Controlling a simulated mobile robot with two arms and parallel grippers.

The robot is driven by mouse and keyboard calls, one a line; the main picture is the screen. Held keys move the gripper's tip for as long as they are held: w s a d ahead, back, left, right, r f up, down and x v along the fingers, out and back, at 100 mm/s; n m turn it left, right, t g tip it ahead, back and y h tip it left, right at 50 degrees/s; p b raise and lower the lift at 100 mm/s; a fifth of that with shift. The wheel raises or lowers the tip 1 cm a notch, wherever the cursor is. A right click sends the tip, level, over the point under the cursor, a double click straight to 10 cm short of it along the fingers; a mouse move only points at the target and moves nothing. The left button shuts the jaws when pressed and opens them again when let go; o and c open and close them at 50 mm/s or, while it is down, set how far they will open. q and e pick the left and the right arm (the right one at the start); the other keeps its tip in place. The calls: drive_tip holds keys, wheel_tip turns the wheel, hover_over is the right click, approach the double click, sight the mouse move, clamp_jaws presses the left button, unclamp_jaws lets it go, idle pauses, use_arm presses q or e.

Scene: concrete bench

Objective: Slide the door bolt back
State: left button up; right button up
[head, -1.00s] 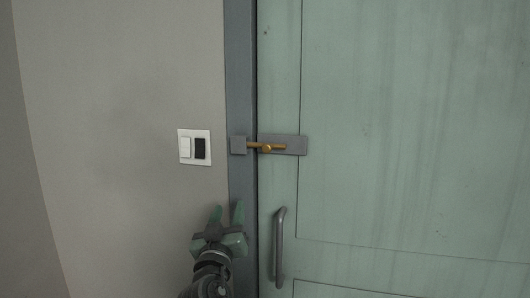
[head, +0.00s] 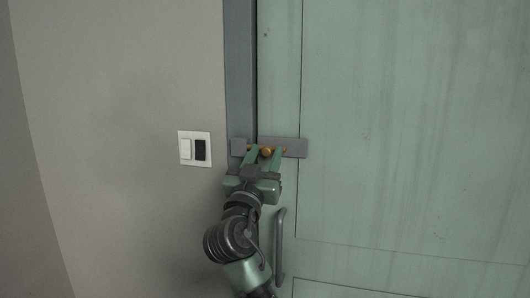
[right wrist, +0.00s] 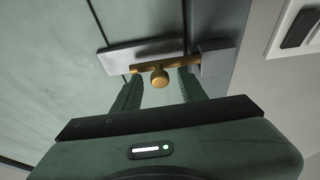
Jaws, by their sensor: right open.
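The brass door bolt (head: 282,150) lies across a grey plate (head: 297,147) on the green door, and its left end reaches the grey keeper block (head: 238,147) on the frame. My right gripper (head: 265,152) is at the bolt, its open fingers on either side of the round knob (head: 266,152). In the right wrist view the knob (right wrist: 159,77) sits between the two fingertips (right wrist: 158,84), with gaps visible on both sides. The bolt rod (right wrist: 181,63) spans the gap from plate to keeper block (right wrist: 216,62). My left gripper is not in view.
A grey vertical handle (head: 281,245) stands on the door below the bolt, close right of my right arm. A light switch (head: 195,148) is on the wall to the left. The door panel (head: 410,130) to the right is clear.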

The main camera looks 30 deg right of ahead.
clamp_jaws()
idle(1.4)
